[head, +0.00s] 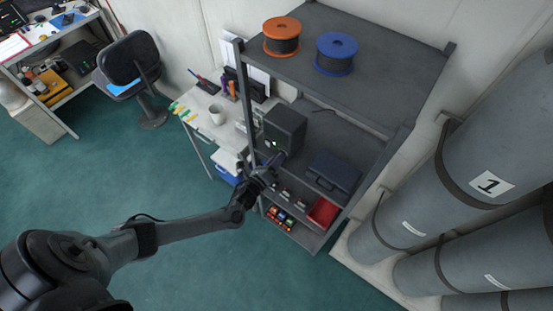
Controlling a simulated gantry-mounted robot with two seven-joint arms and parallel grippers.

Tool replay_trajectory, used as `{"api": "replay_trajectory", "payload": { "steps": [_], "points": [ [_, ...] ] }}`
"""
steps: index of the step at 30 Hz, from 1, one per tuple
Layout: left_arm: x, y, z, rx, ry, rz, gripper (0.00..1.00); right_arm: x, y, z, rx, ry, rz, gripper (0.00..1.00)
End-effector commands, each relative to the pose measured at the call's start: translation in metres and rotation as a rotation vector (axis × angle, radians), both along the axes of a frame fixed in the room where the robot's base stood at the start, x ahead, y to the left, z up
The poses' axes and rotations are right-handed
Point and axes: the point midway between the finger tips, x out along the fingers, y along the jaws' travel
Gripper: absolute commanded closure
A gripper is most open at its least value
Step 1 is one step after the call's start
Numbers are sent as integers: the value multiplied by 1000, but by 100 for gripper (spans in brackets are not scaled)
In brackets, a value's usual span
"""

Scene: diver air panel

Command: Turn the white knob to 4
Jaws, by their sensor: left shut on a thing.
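A dark box-shaped unit (286,128) with a small green light on its front stands on the middle shelf of the grey rack. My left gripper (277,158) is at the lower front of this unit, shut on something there. The white knob cannot be made out; the gripper covers the spot where it meets the unit. The knob's markings and setting are too small or hidden to read. My right gripper is not in view.
The grey rack's top shelf (375,55) holds an orange spool (282,35) and a blue spool (336,54). A dark case (333,172) lies right of the unit, with a red bin (323,212) below. Large grey cylinders (500,130) stand at right. Open green floor (170,190) lies left.

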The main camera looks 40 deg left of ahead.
Motion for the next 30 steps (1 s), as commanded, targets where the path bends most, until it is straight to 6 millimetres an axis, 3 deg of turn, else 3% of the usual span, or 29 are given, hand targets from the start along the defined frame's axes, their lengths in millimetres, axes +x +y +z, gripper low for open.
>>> {"api": "replay_trajectory", "payload": {
  "steps": [14,15,19,30],
  "points": [
    [0,0,0,13,0,0,100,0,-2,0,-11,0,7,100],
    [0,0,0,12,0,0,69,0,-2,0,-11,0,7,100],
    [0,0,0,12,0,0,49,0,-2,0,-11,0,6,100],
    [-1,0,-1,13,4,1,49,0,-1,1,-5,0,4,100]
  ]
}}
